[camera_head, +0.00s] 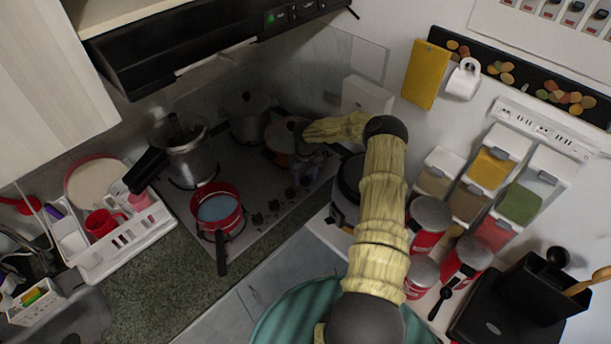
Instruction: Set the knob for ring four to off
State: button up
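The cooktop (180,206) is a grey hob with a row of small dark knobs (273,205) along its front right edge. I cannot tell which knob belongs to ring four, and the knob settings are too small to read. My yellow, wood-patterned arm rises from the bottom and bends left at a dark joint. Its far end, where my gripper (307,134) would be, is over the right rear of the cooktop, beside an orange-brown pan (283,150). It is above and apart from the knobs.
A steel pressure cooker (188,155), a red saucepan (217,209) and a dark lidded pot (247,118) stand on the cooktop. A range hood (190,55) hangs above. Red canisters (428,224) and spice dispensers (497,166) are on the right. A dish rack (118,250) is left.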

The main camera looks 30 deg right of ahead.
jog(key=c, duration=0.7)
jog(key=shift+c, duration=0.2)
jog(key=n, duration=0.5)
jog(key=shift+d+b, duration=0.1)
jog(key=shift+b, duration=0.2)
jog(key=o, duration=0.9)
jog(key=shift+o, duration=0.2)
